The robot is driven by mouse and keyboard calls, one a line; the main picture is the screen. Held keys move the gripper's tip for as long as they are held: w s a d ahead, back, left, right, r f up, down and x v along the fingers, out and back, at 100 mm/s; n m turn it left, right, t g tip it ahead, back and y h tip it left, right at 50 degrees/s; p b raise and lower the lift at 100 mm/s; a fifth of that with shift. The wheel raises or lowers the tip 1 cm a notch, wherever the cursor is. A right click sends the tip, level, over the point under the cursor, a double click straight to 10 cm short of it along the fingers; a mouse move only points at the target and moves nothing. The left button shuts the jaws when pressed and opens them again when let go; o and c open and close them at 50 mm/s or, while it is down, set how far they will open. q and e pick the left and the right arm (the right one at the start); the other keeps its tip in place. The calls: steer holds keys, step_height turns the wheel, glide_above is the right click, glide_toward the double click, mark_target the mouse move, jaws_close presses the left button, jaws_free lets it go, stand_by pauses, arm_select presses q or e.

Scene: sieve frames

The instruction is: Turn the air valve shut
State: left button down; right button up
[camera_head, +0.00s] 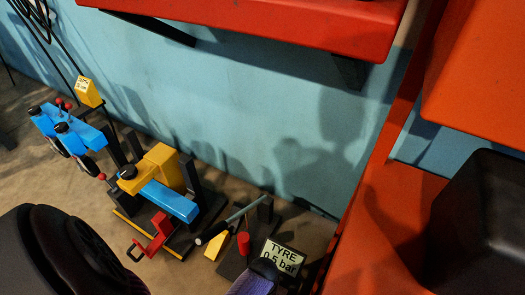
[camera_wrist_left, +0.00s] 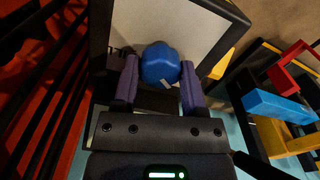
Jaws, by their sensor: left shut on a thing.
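The air valve shows as a blue rounded knob (camera_wrist_left: 160,65) with a small pale mark on its near edge. It sits in front of a pale panel in the left wrist view. My left gripper (camera_wrist_left: 159,72) has its purple fingers on both sides of the knob, shut on it. In the head view a purple part of this gripper (camera_head: 255,283) shows at the bottom edge, beside a sign (camera_head: 283,258) reading "TYRE 0.5 bar". The knob cannot be made out clearly there. My right gripper is in neither view.
Left of the sign stands a yellow-and-black machine (camera_head: 163,158) with a blue bar (camera_head: 170,201) and a red crank (camera_head: 152,237). Blue devices (camera_head: 65,130) lie further left. A red shelf (camera_head: 250,25) hangs above; orange structures (camera_head: 385,220) bound the right side.

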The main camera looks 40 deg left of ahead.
arm_select(q)
steer(key=m+p, duration=0.1)
steer(key=m, duration=0.8)
steer(key=shift+m+p, duration=0.3)
steer(key=shift+m, duration=0.3)
steer(key=shift+c, duration=0.7)
jaws_free()
